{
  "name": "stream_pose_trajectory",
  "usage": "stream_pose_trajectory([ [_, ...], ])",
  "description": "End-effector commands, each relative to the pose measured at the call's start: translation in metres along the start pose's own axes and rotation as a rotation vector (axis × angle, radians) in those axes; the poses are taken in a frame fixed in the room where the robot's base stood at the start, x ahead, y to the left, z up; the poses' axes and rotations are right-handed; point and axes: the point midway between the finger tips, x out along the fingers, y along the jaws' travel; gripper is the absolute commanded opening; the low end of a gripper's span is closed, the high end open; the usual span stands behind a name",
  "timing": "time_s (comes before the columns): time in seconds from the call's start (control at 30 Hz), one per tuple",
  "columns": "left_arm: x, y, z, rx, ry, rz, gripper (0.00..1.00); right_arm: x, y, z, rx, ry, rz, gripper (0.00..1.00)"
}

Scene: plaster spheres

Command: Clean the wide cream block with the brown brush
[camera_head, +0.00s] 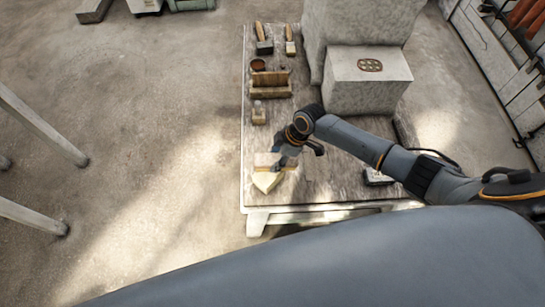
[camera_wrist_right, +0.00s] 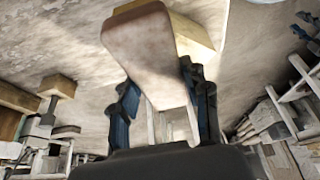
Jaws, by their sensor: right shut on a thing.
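My right gripper (camera_head: 296,150) is over the near left part of the table and is shut on the brown brush (camera_head: 265,159). The brush has a flat brown body and a pale yellow, bristle-like end that points toward the table's front. In the right wrist view the brush (camera_wrist_right: 150,50) stands between the dark fingers (camera_wrist_right: 160,98), with its yellow part partly hidden behind the brown body. I cannot tell whether it touches the table. A wide cream block (camera_head: 365,95), with a small patterned oval on top, stands at the right of the table. My left gripper is not visible.
On the worn table (camera_head: 325,185), two brushes (camera_head: 264,40) (camera_head: 290,40), a small round bowl (camera_head: 258,65), a wooden holder (camera_head: 270,84) and a small block (camera_head: 258,115) line the left side. A taller pale block (camera_head: 350,25) stands behind. A small dark item (camera_head: 378,178) lies near the front.

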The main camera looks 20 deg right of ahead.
Motion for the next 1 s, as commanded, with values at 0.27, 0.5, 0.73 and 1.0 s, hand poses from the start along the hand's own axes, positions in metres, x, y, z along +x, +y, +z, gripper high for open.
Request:
stream_pose_trajectory([
  [0.27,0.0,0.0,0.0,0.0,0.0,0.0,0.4,-0.001,0.0,0.005,0.0,0.0,0.0,0.21],
  [0.5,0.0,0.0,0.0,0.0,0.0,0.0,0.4,0.002,0.0,-0.005,-0.001,0.003,0.0,0.21],
  [0.73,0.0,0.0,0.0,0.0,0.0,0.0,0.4,0.006,0.0,-0.017,0.0,0.001,0.0,0.21],
  [1.0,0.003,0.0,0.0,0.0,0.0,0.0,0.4,0.012,0.0,-0.028,-0.001,0.002,0.0,0.21],
])
